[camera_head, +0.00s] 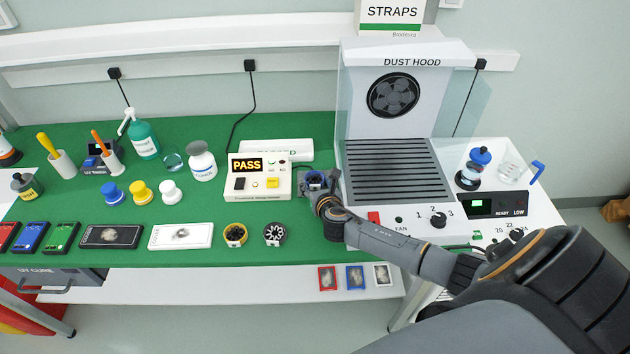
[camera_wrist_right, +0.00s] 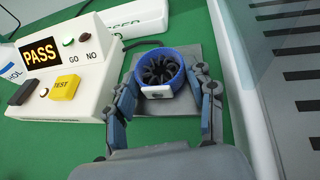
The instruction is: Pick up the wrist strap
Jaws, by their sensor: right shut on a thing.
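The wrist strap (camera_wrist_right: 158,70) is a blue ring with a black coiled inside and a white tag at its front. It sits over a grey pad (camera_wrist_right: 184,104), beside the tester (camera_wrist_right: 70,72) reading PASS. My right gripper (camera_wrist_right: 167,84) has one finger on each side of the strap and is shut on it. I cannot tell whether the strap is clear of the pad. In the head view my right gripper (camera_head: 321,190) reaches between the tester and the dust hood and partly hides the strap (camera_head: 314,181). My left gripper is not in view.
The dust hood (camera_head: 391,120) stands close on the right. A yellow coil (camera_head: 235,235) and a black coil (camera_head: 274,234) lie in front of the tester. Small blue, yellow and white jars, bottles and trays fill the left. Green mat (camera_head: 300,255) shows bare along the front.

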